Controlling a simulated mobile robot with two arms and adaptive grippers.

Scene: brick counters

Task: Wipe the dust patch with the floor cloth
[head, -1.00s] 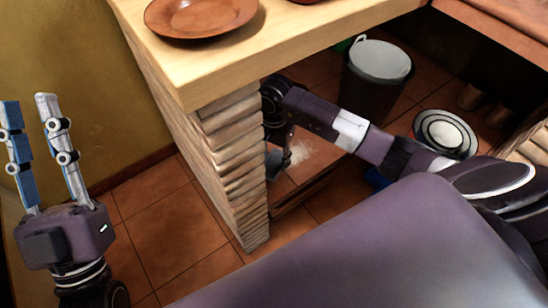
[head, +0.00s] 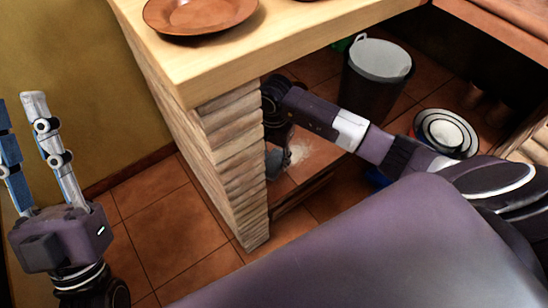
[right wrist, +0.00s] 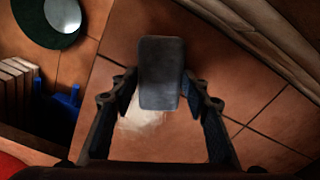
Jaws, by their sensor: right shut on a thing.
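The floor cloth (right wrist: 161,72) looks like a dark grey-blue block in the right wrist view. My right gripper (right wrist: 160,88) is shut on it, with one finger on each side. In the head view my right gripper (head: 279,142) reaches down beside the brick pillar, partly hidden by it, and a bit of the cloth (head: 274,163) shows. The pale dust patch (head: 298,153) lies on the tiled floor right beside the cloth. In the right wrist view the dust patch (right wrist: 143,121) is partly covered by the cloth. My left gripper (head: 18,112) is open and empty at the left.
The brick pillar (head: 237,170) and wooden counter (head: 215,70) stand close left of my right gripper. A plate (head: 200,12) sits on the counter. A bin (head: 375,85) and a round dish (head: 445,133) stand beyond my right arm. A blue object (right wrist: 64,103) shows at left in the right wrist view.

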